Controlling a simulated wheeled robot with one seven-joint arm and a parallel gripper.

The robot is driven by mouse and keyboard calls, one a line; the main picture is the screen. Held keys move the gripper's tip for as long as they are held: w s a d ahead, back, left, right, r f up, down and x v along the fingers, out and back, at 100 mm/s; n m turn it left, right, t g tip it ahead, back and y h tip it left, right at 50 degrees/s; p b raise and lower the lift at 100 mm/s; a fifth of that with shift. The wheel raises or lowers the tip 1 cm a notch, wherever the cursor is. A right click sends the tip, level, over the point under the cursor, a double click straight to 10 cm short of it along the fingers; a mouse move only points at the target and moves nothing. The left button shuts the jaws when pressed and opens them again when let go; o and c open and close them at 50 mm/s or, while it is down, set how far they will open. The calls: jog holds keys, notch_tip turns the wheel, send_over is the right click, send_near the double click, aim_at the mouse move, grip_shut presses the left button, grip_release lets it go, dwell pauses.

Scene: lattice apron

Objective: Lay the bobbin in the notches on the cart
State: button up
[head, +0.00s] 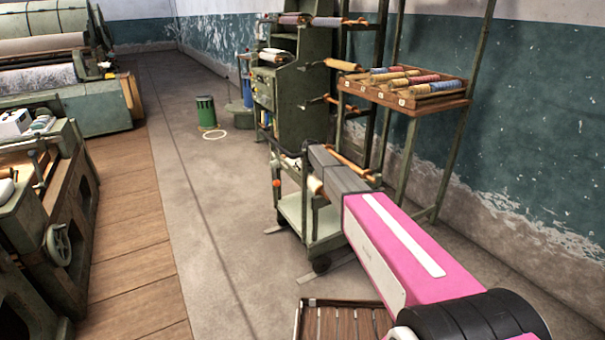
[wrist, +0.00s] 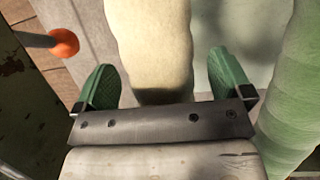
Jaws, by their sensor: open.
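In the wrist view my gripper (wrist: 160,64) is open, with one green finger on each side of a cream, thread-wound bobbin (wrist: 150,45). A gap shows on either side of the bobbin, so the fingers are apart from it. In the head view a cream roll, apparently this bobbin (head: 314,184), shows at the upper part of the green cart (head: 308,215), beside my arm's end. My arm hides part of the cart, and the gripper's fingers do not show there. The notches cannot be made out.
A pale green roll (wrist: 295,90) stands close right of my gripper, and an orange knob (wrist: 64,43) is at left. A shelf rack (head: 400,95) with several bobbins stands behind the cart. A green bin (head: 206,112) stands on the floor. The aisle at left is clear.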

jog(key=v, duration=1)
jog(key=shift+s+d+r, duration=0.1)
jog(key=shift+r, duration=0.25)
